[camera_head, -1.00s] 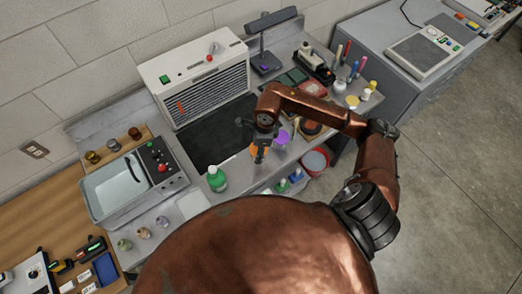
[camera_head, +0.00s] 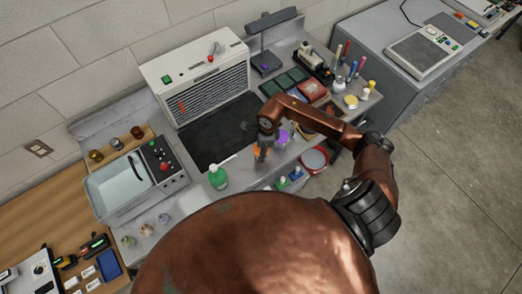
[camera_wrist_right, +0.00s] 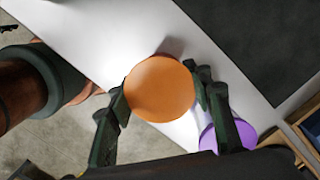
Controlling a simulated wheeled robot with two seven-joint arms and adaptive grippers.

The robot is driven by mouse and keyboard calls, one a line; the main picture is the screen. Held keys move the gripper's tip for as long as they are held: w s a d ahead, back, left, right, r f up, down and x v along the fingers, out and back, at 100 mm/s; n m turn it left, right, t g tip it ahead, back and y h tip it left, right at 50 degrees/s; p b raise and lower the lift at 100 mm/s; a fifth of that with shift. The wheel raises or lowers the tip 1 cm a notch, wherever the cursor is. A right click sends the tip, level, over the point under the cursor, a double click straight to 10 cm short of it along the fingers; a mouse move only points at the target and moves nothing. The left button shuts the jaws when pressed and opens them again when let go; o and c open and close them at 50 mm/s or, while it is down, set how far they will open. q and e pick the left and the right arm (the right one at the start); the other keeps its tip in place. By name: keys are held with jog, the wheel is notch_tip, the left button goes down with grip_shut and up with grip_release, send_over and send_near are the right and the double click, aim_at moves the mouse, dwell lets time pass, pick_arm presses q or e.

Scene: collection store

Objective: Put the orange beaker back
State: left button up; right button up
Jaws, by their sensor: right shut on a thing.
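My right gripper (camera_wrist_right: 163,110) is shut on the orange beaker (camera_wrist_right: 160,88), whose round orange face shows between the two dark fingers in the right wrist view. In the head view the orange beaker (camera_head: 259,155) is a small patch mostly hidden by my right gripper (camera_head: 262,150), near the front strip of the bench. A purple beaker (camera_head: 283,136) stands just right of it; it also shows beside the right finger in the wrist view (camera_wrist_right: 236,132). I cannot tell whether the orange beaker touches the bench. My left gripper is not in view.
A black mat (camera_head: 215,135) lies in front of a white vented unit (camera_head: 197,78). A water bath (camera_head: 125,185) is farther left. Pens and jars crowd the right.

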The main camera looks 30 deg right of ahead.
jog(key=o, duration=0.8)
jog(key=shift+f, duration=0.15)
jog(key=o, duration=0.5)
jog(key=shift+r, duration=0.5)
jog(key=r, duration=0.3)
jog(key=r+b, duration=0.1)
jog(key=r, duration=0.3)
jog(key=d+r+b, duration=0.1)
jog(key=r, duration=0.3)
jog(key=shift+s+d+r, duration=0.1)
jog(key=shift+s+r, duration=0.05)
jog(key=shift+s, duration=0.25)
